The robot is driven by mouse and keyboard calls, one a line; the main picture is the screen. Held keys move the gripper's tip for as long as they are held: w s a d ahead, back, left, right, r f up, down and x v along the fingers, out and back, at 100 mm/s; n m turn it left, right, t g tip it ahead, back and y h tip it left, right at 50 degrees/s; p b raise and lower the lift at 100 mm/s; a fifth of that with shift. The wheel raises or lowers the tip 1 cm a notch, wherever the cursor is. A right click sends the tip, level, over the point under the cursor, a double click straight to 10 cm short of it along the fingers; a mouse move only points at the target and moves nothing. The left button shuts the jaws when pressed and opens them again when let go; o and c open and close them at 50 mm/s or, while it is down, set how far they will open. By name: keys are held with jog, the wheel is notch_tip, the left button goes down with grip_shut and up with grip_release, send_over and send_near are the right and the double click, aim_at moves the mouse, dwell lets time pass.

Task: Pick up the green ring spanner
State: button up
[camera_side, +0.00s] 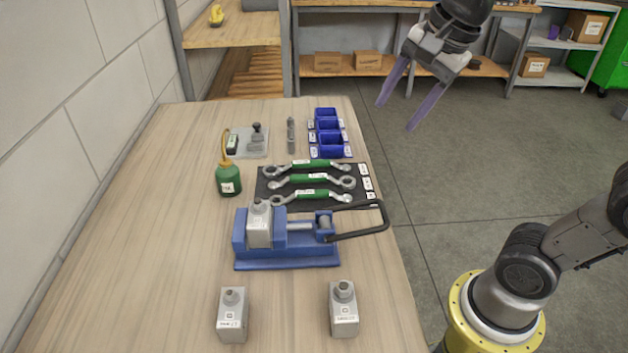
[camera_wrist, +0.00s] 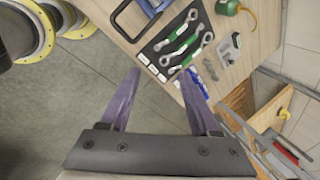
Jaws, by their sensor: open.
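Three spanners with green handles lie side by side on a black mat (camera_side: 263,190) on the wooden table: a far one (camera_side: 307,164), a middle one (camera_side: 312,180) and a near one (camera_side: 312,195). Their metal ends are too small to tell apart surely. In the wrist view the spanners (camera_wrist: 181,45) lie on the mat (camera_wrist: 151,47) at the top, beyond my fingertips. My gripper (camera_side: 396,116) is open and empty, with purple fingers wide apart. It hangs beyond the table's right edge, apart from the spanners; it also shows in the wrist view (camera_wrist: 161,72).
A blue vise (camera_side: 285,262) with a black handle (camera_side: 360,234) stands in front of the mat. Blue bins (camera_side: 328,138) stand behind it, and a green oil can (camera_side: 228,178) to its left. Two grey blocks stand at the table's front.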

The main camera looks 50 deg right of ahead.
jog(key=w+m+g, duration=0.2)
jog(key=w+m, duration=0.5)
jog(key=w, duration=0.3)
jog(key=m+g, duration=0.2)
send_over(309, 176)
jog(key=f, duration=1.9)
jog(key=shift+s+a+f, duration=0.15)
jog(key=shift+a+f, duration=0.1)
jog(key=shift+f, duration=0.15)
jog(key=shift+d+f, duration=0.15)
jog(key=shift+f, duration=1.35)
jog(key=shift+d+f, duration=0.15)
jog(key=shift+f, duration=1.3)
grip_shut()
jog(key=shift+r, duration=0.1)
